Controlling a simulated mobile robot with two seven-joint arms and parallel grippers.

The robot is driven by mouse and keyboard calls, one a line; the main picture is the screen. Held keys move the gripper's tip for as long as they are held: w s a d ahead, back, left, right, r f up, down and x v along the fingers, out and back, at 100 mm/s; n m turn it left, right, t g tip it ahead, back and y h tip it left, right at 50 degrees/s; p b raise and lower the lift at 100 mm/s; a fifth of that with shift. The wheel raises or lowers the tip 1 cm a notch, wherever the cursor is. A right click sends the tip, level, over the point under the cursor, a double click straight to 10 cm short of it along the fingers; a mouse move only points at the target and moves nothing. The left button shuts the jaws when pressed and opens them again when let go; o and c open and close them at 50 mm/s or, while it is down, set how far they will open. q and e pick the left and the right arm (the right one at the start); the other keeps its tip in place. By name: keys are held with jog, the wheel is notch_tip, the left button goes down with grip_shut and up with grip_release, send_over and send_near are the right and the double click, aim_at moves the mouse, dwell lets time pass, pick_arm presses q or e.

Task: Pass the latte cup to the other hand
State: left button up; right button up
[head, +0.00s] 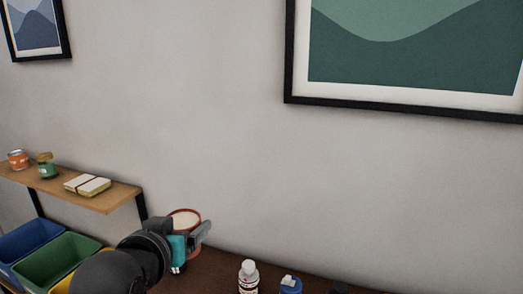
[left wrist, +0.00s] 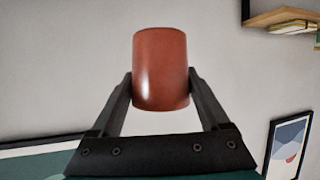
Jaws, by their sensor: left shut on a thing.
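The latte cup is a reddish-brown cup with a pale inside (head: 185,218), seen from above at the lower left of the head view. In the left wrist view the cup (left wrist: 160,68) shows its smooth outer side between the two fingers. My left gripper (head: 191,240) is shut on the cup, with a finger against each side (left wrist: 160,85). It holds the cup up, clear of the shelf and in front of the grey wall. Part of the cup is hidden by the gripper in the head view. My right gripper is in neither view.
A wooden shelf (head: 125,196) at left bears an orange jar (head: 18,159), a green jar (head: 46,166) and a banded stack (head: 87,185). Blue (head: 30,240) and green (head: 55,258) bins stand below. A white bottle (head: 248,277) and a blue-topped bottle (head: 290,285) stand on the dark brown surface (head: 220,262).

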aim_at(175, 221)
pick_arm(q)
jog(key=shift+n+y, duration=0.5)
jog(key=shift+n, duration=0.1)
jog(key=shift+s+a+r+b, duration=0.15)
jog(key=shift+r+b, duration=0.05)
jog(key=shift+r, duration=0.5)
jog(key=shift+s+a+r+b, duration=0.15)
jog(key=shift+a+r+b, duration=0.05)
jog(key=shift+r, duration=0.45)
jog(key=shift+s+a+r+b, duration=0.15)
jog(key=shift+r+b, duration=0.05)
jog(key=shift+r, duration=0.5)
